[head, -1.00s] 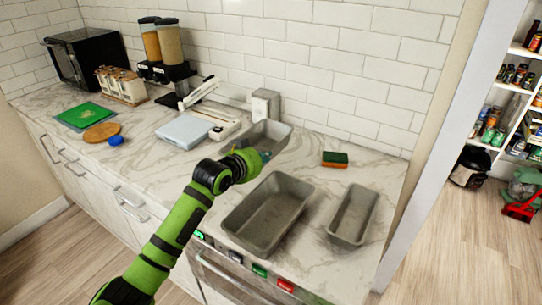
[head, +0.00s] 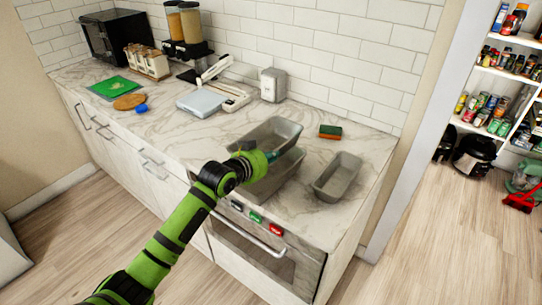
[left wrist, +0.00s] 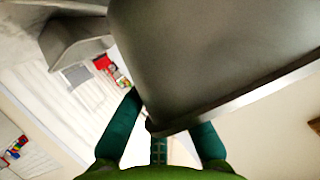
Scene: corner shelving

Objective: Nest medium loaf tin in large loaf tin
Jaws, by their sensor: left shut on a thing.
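The medium loaf tin (head: 272,133), grey metal, is in my left gripper (head: 270,157), which is shut on its near wall. In the head view it overlaps the large loaf tin (head: 285,176) and hides much of that tin's inside. It looks to be above the large tin, set towards its back; I cannot tell the exact gap. In the left wrist view the held tin (left wrist: 220,50) fills the upper right, its rim between the fingers of my left gripper (left wrist: 160,130). My right gripper is not in view.
A smaller loaf tin (head: 338,176) stands on the counter to the right. A green and brown sponge (head: 330,131) lies behind it. A blue scale (head: 201,102) and a grey canister (head: 273,84) stand further back. The counter (head: 170,127) at left centre is clear.

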